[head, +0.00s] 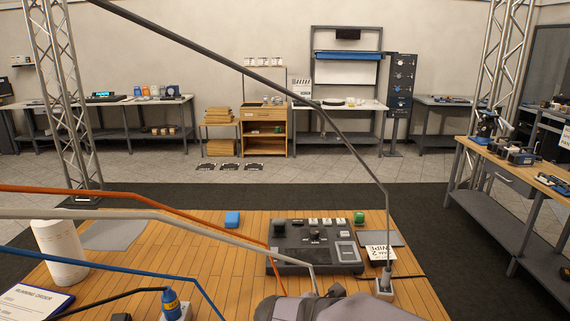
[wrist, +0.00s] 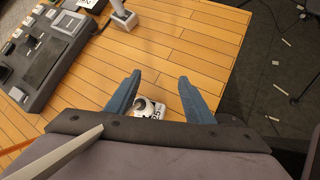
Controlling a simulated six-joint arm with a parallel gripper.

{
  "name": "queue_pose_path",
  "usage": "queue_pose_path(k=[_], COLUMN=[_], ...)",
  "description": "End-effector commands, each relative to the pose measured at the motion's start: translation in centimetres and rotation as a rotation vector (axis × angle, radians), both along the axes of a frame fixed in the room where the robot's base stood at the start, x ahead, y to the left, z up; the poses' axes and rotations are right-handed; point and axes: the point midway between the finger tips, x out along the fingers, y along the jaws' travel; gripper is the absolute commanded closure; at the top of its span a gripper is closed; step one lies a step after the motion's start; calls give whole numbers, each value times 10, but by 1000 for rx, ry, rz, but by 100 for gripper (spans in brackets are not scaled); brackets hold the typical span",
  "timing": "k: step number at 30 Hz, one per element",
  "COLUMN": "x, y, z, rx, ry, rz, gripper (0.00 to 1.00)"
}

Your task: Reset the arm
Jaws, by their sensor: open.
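My gripper shows in the wrist view (wrist: 157,88) with its two blue fingers apart. It is open over the wooden table (wrist: 185,50) near its edge, and nothing is clearly held. A small white object with dark lettering (wrist: 150,108) shows between and below the fingers; I cannot tell whether they touch it. In the head view my grey arm covers the bottom right part of the table, and the fingers are hidden there.
A dark control panel (head: 315,238) sits mid-table, with a blue block (head: 232,218), a green knob-like object (head: 359,217) and a "WIPE 2" card (head: 379,253) around it. A white roll (head: 59,252) stands left. Cables or rods cross the head view. A white-based post (head: 383,286) stands right.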

Motion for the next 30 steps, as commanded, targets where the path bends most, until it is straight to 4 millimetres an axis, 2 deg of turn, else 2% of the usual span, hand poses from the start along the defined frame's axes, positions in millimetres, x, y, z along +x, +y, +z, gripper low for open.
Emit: queue_pose_path(k=[1,4,7,9,12,18,21,30], x=[-21,-64,-104,-123,-142,-161,-164,-166], y=[-19,-37,-42,-41,-35,-25,-22,-20], z=[-13,-39,-60,-70,-82,-97,-100,-100], rx=[92,292,474,576,687,811,837,846], ry=[0,-22,-64,-99,-150,-230,-252,-260], rz=[-143,-459,-794,-1001,-1258,-1620,-1710,-1746], gripper=[52,52,52,52,52,52,52,52])
